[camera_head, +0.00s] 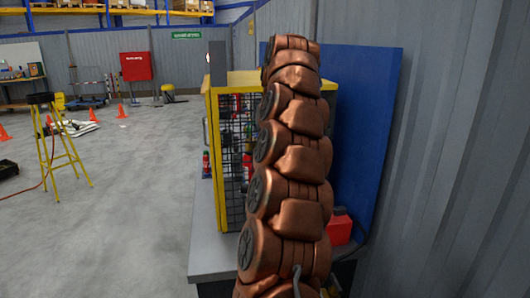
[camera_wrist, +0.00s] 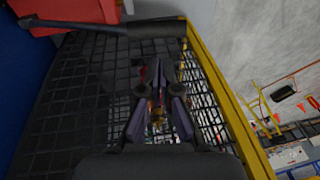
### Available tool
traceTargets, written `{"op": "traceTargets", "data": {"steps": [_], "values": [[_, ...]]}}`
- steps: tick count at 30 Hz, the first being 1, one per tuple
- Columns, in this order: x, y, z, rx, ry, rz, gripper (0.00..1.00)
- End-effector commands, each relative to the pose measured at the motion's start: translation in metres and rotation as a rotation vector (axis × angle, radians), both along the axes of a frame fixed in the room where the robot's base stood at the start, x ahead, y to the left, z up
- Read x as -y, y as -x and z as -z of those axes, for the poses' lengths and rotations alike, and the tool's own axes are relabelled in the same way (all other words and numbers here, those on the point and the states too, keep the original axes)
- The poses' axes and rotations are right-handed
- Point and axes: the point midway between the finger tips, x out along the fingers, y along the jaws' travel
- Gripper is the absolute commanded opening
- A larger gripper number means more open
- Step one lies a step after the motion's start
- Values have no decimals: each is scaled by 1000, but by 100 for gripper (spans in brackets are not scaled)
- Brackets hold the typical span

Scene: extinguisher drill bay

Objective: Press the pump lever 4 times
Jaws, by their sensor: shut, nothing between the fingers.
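In the wrist view, a dark bar with a thicker grip-like end (camera_wrist: 155,28) runs across the top, beside a red body (camera_wrist: 78,10). It looks like the pump lever, though its pivot is not clear. My gripper (camera_wrist: 157,80) is shut and empty, pointing toward the mesh, below the bar in the picture and apart from it. In the head view my copper arm fills the middle and hides my gripper. A red box (camera_head: 340,229) shows right of the arm, low by the bench; the lever cannot be made out there.
A yellow-framed mesh cage (camera_head: 214,150) stands on a grey bench (camera_head: 205,238), partly behind my arm. A blue panel (camera_head: 370,120) and grey corrugated wall (camera_head: 470,150) close off the right. Open floor lies left, with a yellow stool (camera_head: 42,99) and orange cones.

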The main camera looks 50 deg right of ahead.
Motion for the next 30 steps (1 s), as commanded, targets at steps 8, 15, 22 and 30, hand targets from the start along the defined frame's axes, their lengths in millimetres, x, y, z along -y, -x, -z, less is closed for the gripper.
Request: {"op": "traceTargets", "data": {"steps": [8,15,22,30], "values": [[-1,-5,26,-3,-4,-2,0],[0,-10,43,-1,-2,0,0],[0,-14,61,-2,-3,-1,0],[-1,-20,82,-3,-4,-1,0]]}}
